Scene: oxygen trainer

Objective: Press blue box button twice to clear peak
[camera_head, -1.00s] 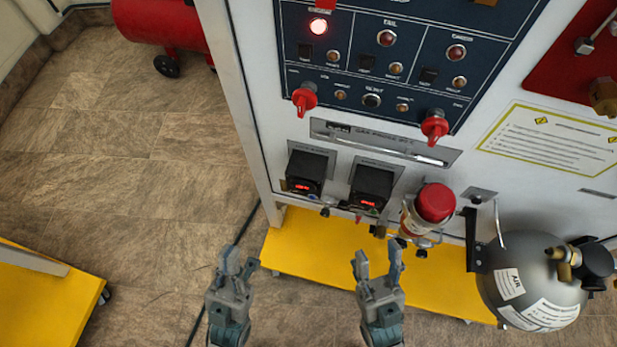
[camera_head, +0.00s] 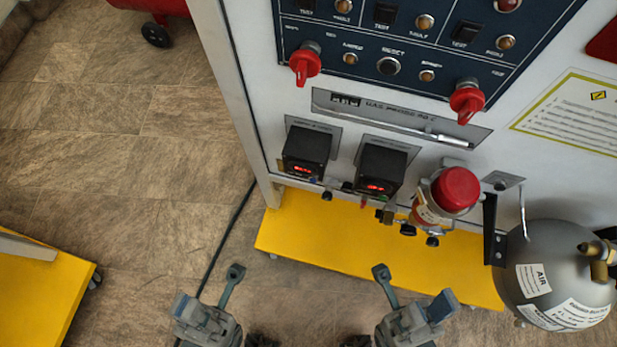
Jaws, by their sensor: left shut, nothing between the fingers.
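Two small black boxes with red lit displays are mounted on the white panel, a left box (camera_head: 306,150) and a right box (camera_head: 381,168). A tiny bluish spot (camera_head: 313,180) shows at the lower edge of the left box; any button there is too small to make out. My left gripper (camera_head: 210,288) is low in the picture, shut with nothing held, below and left of the boxes. My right gripper (camera_head: 412,290) is below and right of them; it holds nothing visible, and its finger parts look spread. Neither gripper touches a box.
A red-capped cylinder (camera_head: 455,190) sticks out right of the boxes, and a grey air tank (camera_head: 552,262) stands further right. Two red knobs (camera_head: 305,65) (camera_head: 467,100) are above. A yellow base (camera_head: 330,245) juts out below the panel.

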